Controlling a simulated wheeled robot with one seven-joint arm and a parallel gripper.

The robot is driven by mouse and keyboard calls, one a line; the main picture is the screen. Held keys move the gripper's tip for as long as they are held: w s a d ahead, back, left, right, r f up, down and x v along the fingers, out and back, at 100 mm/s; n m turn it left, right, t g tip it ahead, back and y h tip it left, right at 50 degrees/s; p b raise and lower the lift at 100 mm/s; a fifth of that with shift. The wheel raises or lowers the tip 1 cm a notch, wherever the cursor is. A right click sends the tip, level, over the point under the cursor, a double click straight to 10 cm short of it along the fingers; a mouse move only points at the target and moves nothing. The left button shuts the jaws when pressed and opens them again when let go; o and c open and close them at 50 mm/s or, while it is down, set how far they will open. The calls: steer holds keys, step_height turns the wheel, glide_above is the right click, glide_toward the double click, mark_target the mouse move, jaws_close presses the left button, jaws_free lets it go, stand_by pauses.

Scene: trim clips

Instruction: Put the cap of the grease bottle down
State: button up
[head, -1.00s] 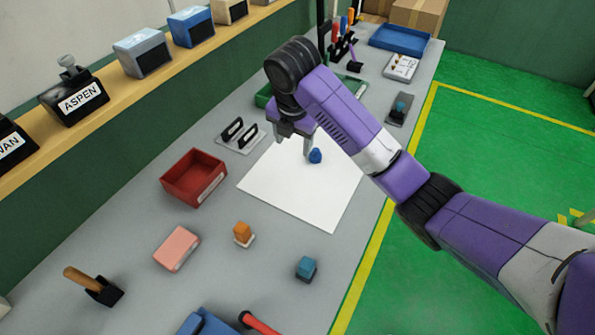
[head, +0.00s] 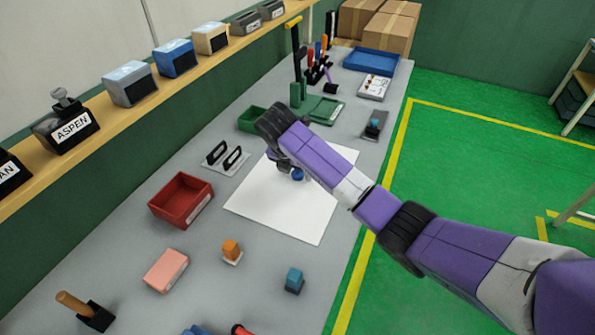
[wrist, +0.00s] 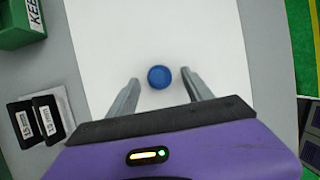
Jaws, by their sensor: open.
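A small round blue piece, which I take to be the cap (head: 297,174), stands on the white sheet (head: 308,218). It shows from above as a blue disc in the wrist view (wrist: 159,77). My gripper (wrist: 160,79) is open, with one finger on each side of the cap in that view and a gap on both sides. In the head view my gripper (head: 286,166) is just left of the cap, low over the sheet and partly hidden by my arm. I cannot tell its exact height. I cannot make out a separate grease bottle.
A red bin (head: 181,200) and a plate with two black handles (head: 225,157) lie left of the sheet. A green bin (head: 252,118) is behind. An orange-topped block (head: 231,251), a pink block (head: 166,270) and a blue block (head: 294,280) stand in front. Most of the sheet is bare.

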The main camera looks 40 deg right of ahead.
steer(key=shift+d+f, duration=0.1)
steer(key=shift+f, duration=0.1)
jaws_close()
steer(key=shift+r, duration=0.15)
